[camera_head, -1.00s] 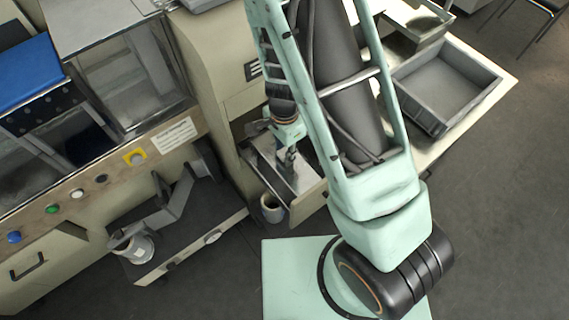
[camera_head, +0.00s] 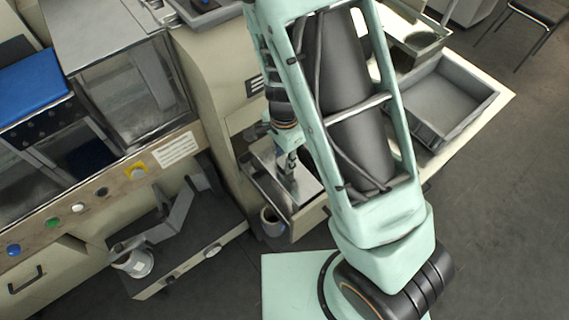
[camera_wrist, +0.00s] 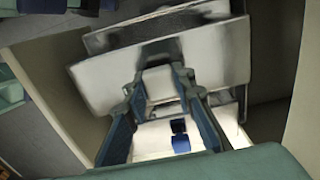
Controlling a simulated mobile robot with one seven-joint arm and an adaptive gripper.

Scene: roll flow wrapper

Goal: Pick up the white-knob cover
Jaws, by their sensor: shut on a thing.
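The cover is a flat, pale metal plate (camera_head: 307,184) beside the beige machine in the head view. In the wrist view its plate (camera_wrist: 104,82) spreads out on both sides of my fingers. My gripper (camera_head: 291,163) points down at it in the head view. In the wrist view my gripper (camera_wrist: 162,80) is shut on the cover, with a pale block, likely the white knob (camera_wrist: 158,86), between the fingers. The fingers hide part of the knob. I cannot tell whether the plate is clear of what lies under it.
Beige walls (camera_wrist: 62,105) stand close around the plate. A grey cup (camera_head: 271,222) is beside its front edge. A grey tray (camera_head: 440,100) lies at the right. Floor is free at the right.

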